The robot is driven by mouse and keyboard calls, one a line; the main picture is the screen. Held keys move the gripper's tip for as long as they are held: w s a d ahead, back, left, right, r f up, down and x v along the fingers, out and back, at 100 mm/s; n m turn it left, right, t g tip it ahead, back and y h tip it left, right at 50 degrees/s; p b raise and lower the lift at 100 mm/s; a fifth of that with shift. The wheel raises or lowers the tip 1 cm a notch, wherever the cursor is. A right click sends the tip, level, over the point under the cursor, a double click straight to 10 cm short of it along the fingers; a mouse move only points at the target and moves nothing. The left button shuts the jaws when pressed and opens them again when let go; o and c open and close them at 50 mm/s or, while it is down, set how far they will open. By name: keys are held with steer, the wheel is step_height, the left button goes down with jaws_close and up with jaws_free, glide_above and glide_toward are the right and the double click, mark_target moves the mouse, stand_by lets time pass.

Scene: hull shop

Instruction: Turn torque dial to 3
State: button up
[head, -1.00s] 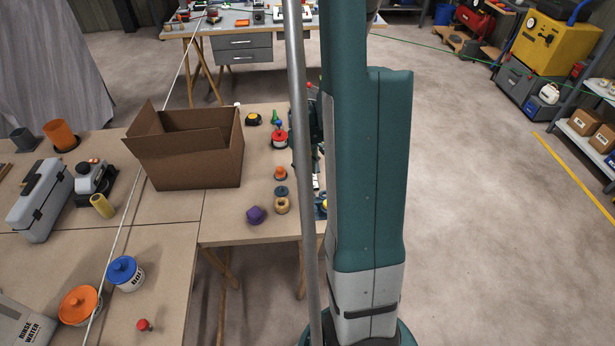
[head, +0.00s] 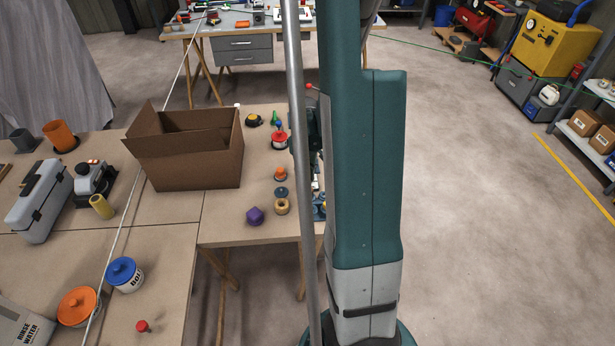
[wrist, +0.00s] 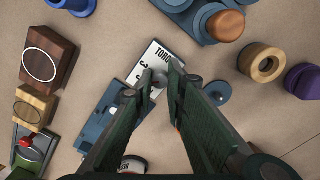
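A white plate (wrist: 153,62) with black lettering beginning "TOR" and dark marks lies on the bench in the wrist view. A small grey knob (wrist: 159,80), which looks like the torque dial, shows at the plate between my fingertips. My gripper (wrist: 161,76) points down at it, its two dark green fingers apart on either side of the knob. I cannot tell whether the fingertips touch it. The fingers cover part of the plate, and the dial's setting cannot be read. In the head view my arm hides the plate and knob.
A wooden ring (wrist: 262,64), a purple block (wrist: 303,83), a blue disc (wrist: 217,93) and a blue piece with an orange-brown top (wrist: 225,25) lie to the right. Wooden blocks (wrist: 45,53) stand left. An open cardboard box (head: 190,160) stands on the bench.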

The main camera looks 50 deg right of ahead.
steer(key=shift+m, duration=0.4)
steer(key=m+b, duration=0.2)
steer(key=m, duration=0.1)
steer(key=shift+m+b, duration=0.6)
steer(key=shift+m, duration=1.5)
steer(key=o, duration=0.9)
steer(key=shift+r, duration=0.2)
steer(key=shift+w+a+r, duration=0.1)
steer(key=shift+w+r, duration=0.05)
steer(key=shift+r, duration=5.65)
